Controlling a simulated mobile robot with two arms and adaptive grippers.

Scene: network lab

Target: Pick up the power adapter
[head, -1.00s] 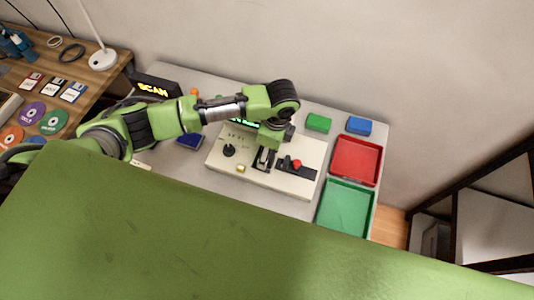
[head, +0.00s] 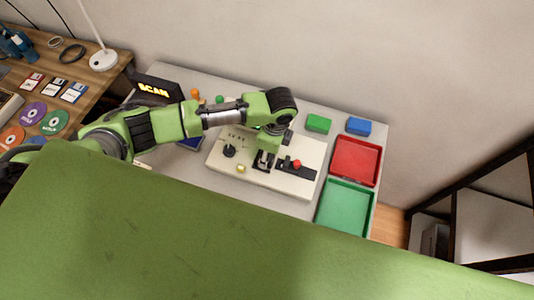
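I cannot make out a power adapter for certain in the head view. My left arm comes in from the left and bends down over a beige control panel (head: 222,160) on the grey table. My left gripper (head: 265,158) points down at the middle of the panel, largely hidden under the wrist. Its fingers blend with dark parts there, so I cannot tell whether it is open or holds anything. My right gripper is not in view.
The panel has a black knob (head: 229,151), a yellow button (head: 241,168) and a red-topped lever (head: 297,163). A red tray (head: 378,162) and a green tray (head: 345,208) lie to its right. Green (head: 319,123) and blue (head: 359,126) blocks sit behind. A SCAN sign (head: 158,89) stands back left.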

